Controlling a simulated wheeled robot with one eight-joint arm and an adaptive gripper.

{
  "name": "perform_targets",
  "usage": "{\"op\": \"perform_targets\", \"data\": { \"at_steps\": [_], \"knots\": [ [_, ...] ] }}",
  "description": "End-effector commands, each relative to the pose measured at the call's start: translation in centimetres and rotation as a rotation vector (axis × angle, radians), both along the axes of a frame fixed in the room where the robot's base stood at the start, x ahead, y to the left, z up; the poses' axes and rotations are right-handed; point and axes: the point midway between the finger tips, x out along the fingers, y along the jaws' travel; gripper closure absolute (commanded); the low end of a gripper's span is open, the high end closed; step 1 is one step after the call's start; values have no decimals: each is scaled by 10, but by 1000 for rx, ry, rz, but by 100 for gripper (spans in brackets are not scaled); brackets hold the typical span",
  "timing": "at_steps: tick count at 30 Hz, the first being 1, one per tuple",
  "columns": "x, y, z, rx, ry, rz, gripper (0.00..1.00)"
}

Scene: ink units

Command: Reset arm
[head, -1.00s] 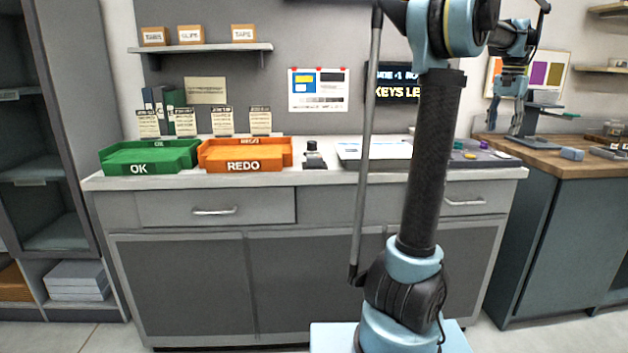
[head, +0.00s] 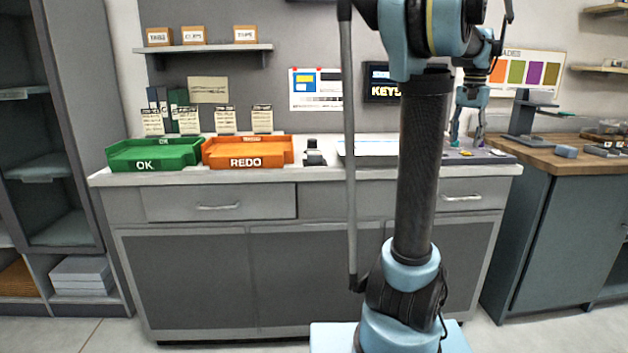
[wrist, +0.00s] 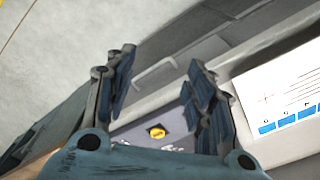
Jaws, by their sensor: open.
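My gripper (head: 467,140) hangs down in the head view at the right end of the long counter, to the right of my upright arm column. In the wrist view my gripper (wrist: 163,95) shows two fingers spread apart with nothing between them. Past the fingers lies a grey mat (wrist: 142,129) with a round yellow piece (wrist: 157,132) on it. The same mat shows in the head view (head: 505,158), partly hidden behind my gripper and arm.
A green OK tray (head: 150,155) and an orange REDO tray (head: 245,152) stand on the counter's left half. A small black device (head: 314,152) is beside them. A white panel (head: 370,150) lies partly behind my arm. A wooden-topped bench (head: 550,152) with a stand is at right.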

Motion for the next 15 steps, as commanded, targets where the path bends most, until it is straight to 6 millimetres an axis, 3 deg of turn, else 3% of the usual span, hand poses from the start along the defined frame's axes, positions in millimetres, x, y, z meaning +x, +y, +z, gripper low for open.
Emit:
{"op": "perform_targets", "data": {
  "at_steps": [1, 6, 15],
  "knots": [
    [-6, 21, -8, -4, -5, 36, 51],
    [-28, 81, -35, -16, -23, 150, 51],
    [-81, 169, -97, -36, -57, 347, 51]
  ]
}}
